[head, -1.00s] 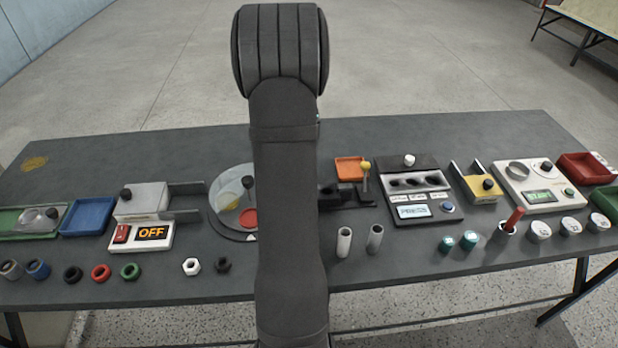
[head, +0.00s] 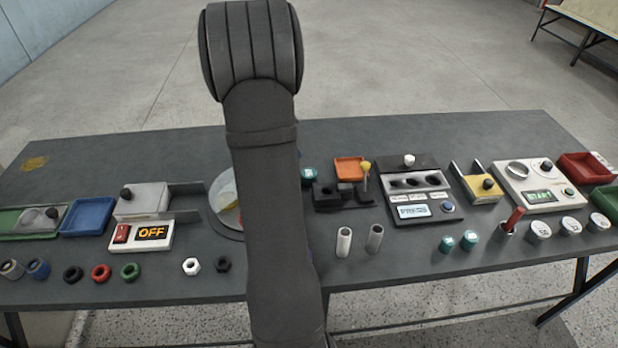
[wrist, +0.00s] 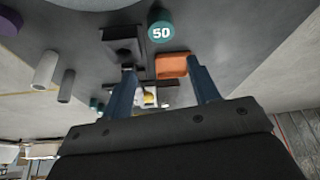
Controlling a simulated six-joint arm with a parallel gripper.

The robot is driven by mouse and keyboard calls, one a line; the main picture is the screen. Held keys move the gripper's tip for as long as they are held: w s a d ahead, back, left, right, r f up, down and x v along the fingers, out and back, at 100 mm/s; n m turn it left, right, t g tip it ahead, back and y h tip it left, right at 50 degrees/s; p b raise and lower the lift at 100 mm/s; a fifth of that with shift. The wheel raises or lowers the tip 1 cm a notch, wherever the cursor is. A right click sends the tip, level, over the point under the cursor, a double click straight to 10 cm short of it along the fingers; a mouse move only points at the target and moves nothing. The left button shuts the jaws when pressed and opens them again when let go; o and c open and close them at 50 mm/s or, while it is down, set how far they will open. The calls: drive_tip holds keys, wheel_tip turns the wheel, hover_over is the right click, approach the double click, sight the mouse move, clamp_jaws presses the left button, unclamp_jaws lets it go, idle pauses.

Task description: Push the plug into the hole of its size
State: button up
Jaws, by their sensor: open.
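A teal round piece marked 50 (wrist: 161,30) stands past my fingertips in the wrist view. A teal piece (head: 308,173) also shows beside my arm in the head view. Two more teal round pieces (head: 457,242) sit near the table's front edge. A black block with a dark opening (head: 325,193) stands right of my arm and also shows in the wrist view (wrist: 122,45).
An orange tray (head: 349,168) lies by the black block. Two upright tubes (head: 344,242) stand in front. A disc station (head: 222,200) is partly hidden by my arm. White labelled pieces (head: 571,226) stand at the right; nuts and trays fill the left.

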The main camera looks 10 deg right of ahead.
drive_tip(key=x, duration=1.3)
drive_tip(key=shift+w+a+f, duration=0.15)
drive_tip(key=shift+a+f, duration=0.05)
drive_tip(key=shift+a, duration=0.05)
drive_tip(key=c, duration=0.8)
drive_tip(key=shift+r, duration=0.1)
drive_tip(key=shift+c, duration=0.2)
